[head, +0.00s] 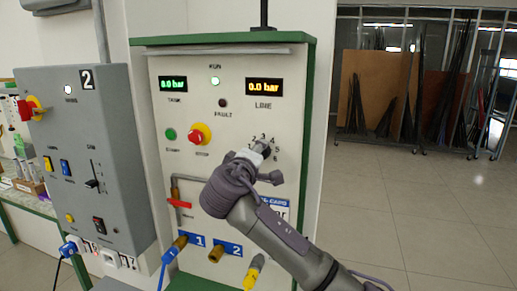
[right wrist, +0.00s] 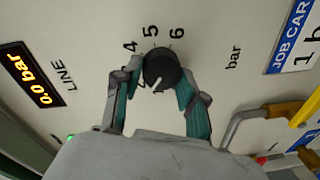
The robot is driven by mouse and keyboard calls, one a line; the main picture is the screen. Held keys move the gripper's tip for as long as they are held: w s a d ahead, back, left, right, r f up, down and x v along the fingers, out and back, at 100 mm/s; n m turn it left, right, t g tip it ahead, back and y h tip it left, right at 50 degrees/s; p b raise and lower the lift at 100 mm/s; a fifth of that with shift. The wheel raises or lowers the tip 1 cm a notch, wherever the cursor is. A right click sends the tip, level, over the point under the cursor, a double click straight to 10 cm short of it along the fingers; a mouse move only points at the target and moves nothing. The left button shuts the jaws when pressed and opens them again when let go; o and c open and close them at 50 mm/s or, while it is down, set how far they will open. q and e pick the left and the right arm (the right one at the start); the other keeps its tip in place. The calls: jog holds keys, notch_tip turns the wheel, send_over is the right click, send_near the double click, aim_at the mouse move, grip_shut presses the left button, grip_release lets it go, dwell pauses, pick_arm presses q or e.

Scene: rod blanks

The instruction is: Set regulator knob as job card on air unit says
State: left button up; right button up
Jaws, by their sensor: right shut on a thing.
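The air unit (head: 160,120) is a white panel with a green frame. Its regulator knob (right wrist: 160,66) is black and round, with the numbers 4, 5 and 6 showing around it in the right wrist view. A pale mark is on the knob's lower side, but I cannot tell its exact setting. My right gripper (right wrist: 164,75) is shut on the knob, one finger on each side. It hides most of the knob in the head view. The job card (right wrist: 292,40) is cut off; "1 b" shows. The LINE display (head: 264,86) reads 0.0 bar. My left gripper is out of view.
The TANK display (head: 173,85) reads 8.0 bar. The RUN lamp (head: 214,81) is lit; the FAULT lamp (head: 222,103) is dark. A red-handled valve (head: 180,203) and hose couplings sit below. A grey box (head: 110,150) stands at left.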

jog(key=n+p, duration=0.3)
jog(key=n, duration=0.1)
jog(key=shift+n, duration=0.4)
jog(key=shift+a+f, duration=0.1)
jog(key=shift+f, duration=0.05)
jog(key=o, duration=1.2)
jog(key=shift+c, duration=0.2)
jog(key=v, duration=1.2)
jog(key=shift+a, duration=0.15)
